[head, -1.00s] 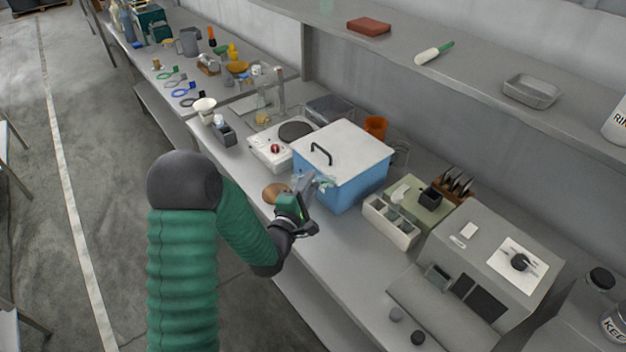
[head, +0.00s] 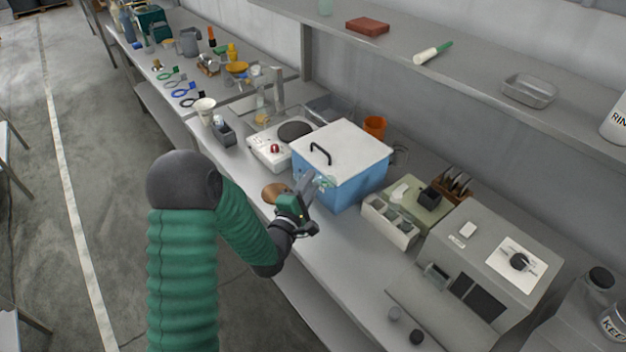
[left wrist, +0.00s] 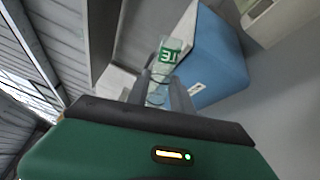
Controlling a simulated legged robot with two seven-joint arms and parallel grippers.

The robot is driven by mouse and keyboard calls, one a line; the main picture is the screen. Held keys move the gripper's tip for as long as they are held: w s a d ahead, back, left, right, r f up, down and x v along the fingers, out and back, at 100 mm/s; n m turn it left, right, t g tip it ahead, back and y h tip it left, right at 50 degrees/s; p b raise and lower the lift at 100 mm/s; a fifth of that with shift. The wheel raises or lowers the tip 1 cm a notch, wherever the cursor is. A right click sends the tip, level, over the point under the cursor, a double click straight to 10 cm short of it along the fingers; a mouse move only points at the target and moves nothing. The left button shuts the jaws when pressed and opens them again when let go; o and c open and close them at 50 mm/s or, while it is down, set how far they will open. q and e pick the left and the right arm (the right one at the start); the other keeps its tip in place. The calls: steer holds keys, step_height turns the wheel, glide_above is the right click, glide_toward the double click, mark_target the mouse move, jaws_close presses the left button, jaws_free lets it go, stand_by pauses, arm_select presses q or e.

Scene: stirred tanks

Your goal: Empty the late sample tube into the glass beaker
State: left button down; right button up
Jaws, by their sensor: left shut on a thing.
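My left gripper (head: 311,184) is shut on a clear sample tube (left wrist: 165,60), just in front of the blue box and above the bench. The tube has a green label with white letters, only partly readable, in the left wrist view. In the head view the tube (head: 326,181) shows faintly against the blue box. I cannot tell its contents. My right gripper is not in view.
The blue box (head: 350,182) with a white lid stands close beside the gripper. A hotplate (head: 268,152) is to its left, a compartment rack (head: 388,222) to its right. A round brown mat (head: 273,192) lies near the front edge.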

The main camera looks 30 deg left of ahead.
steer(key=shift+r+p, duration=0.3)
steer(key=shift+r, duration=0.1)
arm_select(q)
steer(key=shift+s+a+r+m+p, duration=0.1)
steer(key=shift+a+r+m+p, duration=0.75)
steer(key=shift+m, duration=2.7)
steer(key=shift+s+a+r+m+p, duration=0.1)
steer(key=shift+a+r+m+p, duration=0.3)
steer(key=shift+m+p, duration=2)
steer(key=shift+a+r+m+b, duration=0.1)
steer(key=shift+a+r+m, duration=0.5)
steer(key=shift+m, duration=4.05)
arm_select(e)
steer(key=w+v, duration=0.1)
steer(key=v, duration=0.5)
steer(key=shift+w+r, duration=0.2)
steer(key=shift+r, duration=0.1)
arm_select(q)
steer(key=shift+f, duration=0.25)
